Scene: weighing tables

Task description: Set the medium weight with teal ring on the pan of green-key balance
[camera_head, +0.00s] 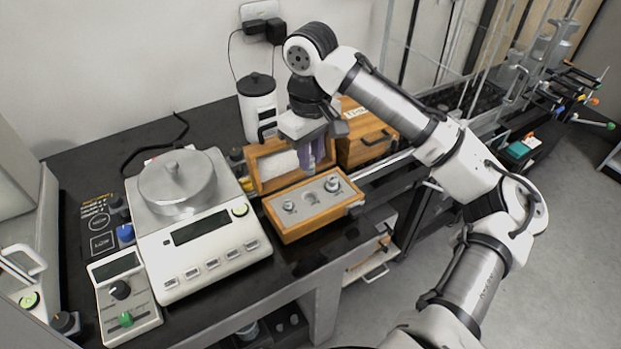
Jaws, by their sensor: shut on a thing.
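My gripper (316,158) is above the open wooden weight box (289,233), near its raised lid. It is shut on what appears to be the medium weight, but its fingers hide the weight and no teal ring can be made out. In the box, a smaller weight (289,206) sits at the left and a larger one (332,184) at the right. An empty-looking socket lies between them.
A control box (127,300) with a green knob stands at the front left. At the left edge, another white device (29,272) also has a green key. A white canister (258,105) and a wooden drawer box (369,138) stand behind the weight box.

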